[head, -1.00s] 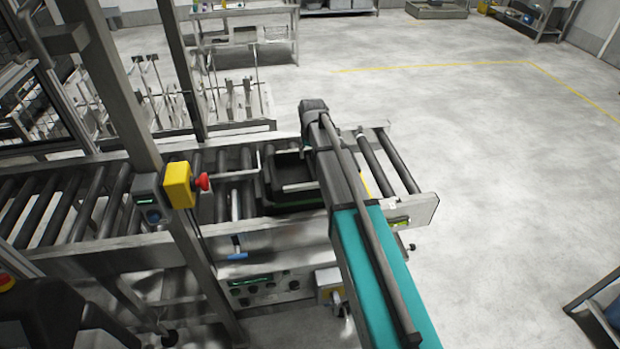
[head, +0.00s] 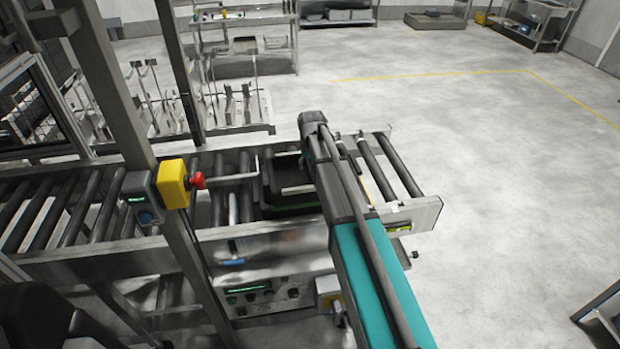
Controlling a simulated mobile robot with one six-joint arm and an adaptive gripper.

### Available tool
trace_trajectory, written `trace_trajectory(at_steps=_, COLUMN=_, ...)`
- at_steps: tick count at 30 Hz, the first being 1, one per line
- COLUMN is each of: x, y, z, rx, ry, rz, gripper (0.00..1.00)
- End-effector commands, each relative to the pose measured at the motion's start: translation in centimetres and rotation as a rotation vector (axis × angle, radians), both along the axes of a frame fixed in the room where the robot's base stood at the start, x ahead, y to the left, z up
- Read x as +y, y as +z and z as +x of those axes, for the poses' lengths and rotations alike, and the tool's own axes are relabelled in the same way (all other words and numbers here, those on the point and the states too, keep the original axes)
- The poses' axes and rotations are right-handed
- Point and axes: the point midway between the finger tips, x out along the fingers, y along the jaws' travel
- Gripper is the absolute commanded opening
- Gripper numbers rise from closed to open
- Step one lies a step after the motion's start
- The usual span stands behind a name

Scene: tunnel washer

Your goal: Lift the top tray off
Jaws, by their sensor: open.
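A black tray (head: 296,198) sits on the roller conveyor, left of my arm, in the head view. It looks like a shallow dark box with a pale strip along its near edge. A darker, greenish layer shows under it, but I cannot tell how many trays are stacked. My arm crosses over the conveyor and covers the tray's right side. My gripper does not show; the arm hides that area.
The conveyor's bare rollers (head: 384,166) continue at right. A post with a yellow box and red stop button (head: 198,181) stands at left. A control panel (head: 262,296) is below the conveyor's near rail. Open floor (head: 490,170) lies to the right.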

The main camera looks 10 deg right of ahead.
Motion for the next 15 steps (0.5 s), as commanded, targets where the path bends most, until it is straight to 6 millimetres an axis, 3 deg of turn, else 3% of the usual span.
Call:
trace_trajectory(at_steps=8, x=0.0, y=-0.4, z=0.1, rx=0.000, ry=0.000, rz=0.000, gripper=0.63)
trace_trajectory(at_steps=15, x=-0.3, y=-2.0, z=0.4, rx=0.000, ry=0.000, rz=0.000, gripper=0.63)
